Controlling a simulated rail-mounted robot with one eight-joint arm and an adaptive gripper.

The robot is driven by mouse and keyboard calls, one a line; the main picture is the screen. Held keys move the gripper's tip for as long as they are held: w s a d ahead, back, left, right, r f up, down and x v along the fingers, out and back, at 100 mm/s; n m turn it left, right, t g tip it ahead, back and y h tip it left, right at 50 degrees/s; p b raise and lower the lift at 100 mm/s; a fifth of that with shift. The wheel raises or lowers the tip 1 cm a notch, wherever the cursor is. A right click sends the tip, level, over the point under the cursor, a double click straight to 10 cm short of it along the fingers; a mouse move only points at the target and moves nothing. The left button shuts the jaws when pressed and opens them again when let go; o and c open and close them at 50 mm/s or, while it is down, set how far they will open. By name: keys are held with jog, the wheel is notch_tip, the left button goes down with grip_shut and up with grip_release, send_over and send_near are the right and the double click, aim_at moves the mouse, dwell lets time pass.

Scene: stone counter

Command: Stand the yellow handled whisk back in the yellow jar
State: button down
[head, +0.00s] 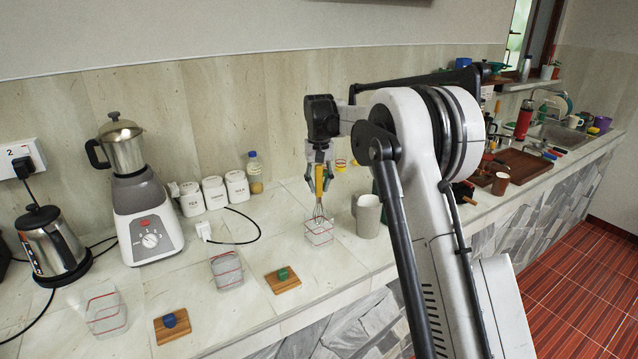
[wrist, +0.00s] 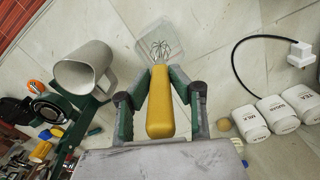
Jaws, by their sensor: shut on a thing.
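The yellow-handled whisk (head: 319,183) hangs upright, handle up, in my gripper (head: 319,172), which is shut on its handle. In the wrist view the yellow handle (wrist: 160,105) lies between the fingers of my gripper (wrist: 160,88), with the wire head (wrist: 162,49) beyond. The wires overlap a clear square container (head: 318,236) with red lines, also in the wrist view (wrist: 150,35). I cannot tell whether the wire tips are inside it or above it. No clearly yellow jar shows; a small yellow item (head: 340,165) stands behind my gripper.
A grey mug (head: 367,216) stands close to the right of the container. Two more clear containers (head: 227,270) (head: 104,309) and wooden boards with green (head: 283,273) and blue (head: 169,321) knobs lie left. White canisters (head: 213,192), a blender (head: 148,225) and a kettle (head: 52,246) stand further left.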

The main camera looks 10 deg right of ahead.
aim_at(319, 165)
jog(key=shift+f+b, duration=1.25)
jog(key=shift+f, duration=1.1)
jog(key=c, duration=1.5)
grip_release()
notch_tip(319, 165, up, 12)
